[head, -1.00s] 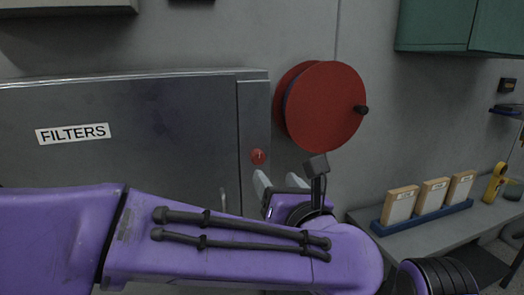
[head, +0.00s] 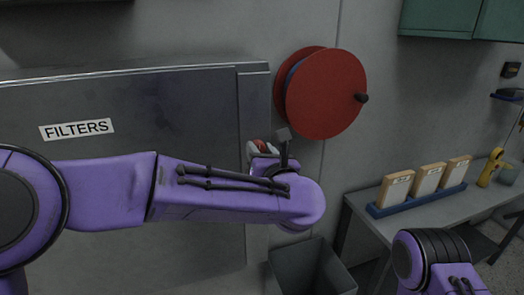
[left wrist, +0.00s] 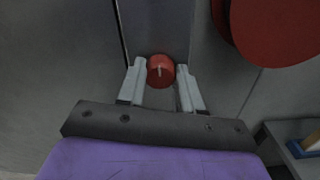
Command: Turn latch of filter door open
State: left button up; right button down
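The filter door (head: 160,110) is a grey metal panel with a "FILTERS" label (head: 76,129), and it is closed. Its latch is a round red knob (head: 262,145) on the strip at the door's right edge, partly hidden by my gripper. My left gripper (head: 258,150) is at the latch. My right gripper is out of view.
A red hose reel (head: 325,93) is mounted on the wall just right of the door. A grey bin (head: 312,268) stands below. A bench (head: 400,222) at the right holds a blue tray (head: 417,202) with several boxes. A green cabinet (head: 450,20) hangs above.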

pick_arm(q)
jog(key=shift+c, duration=0.9)
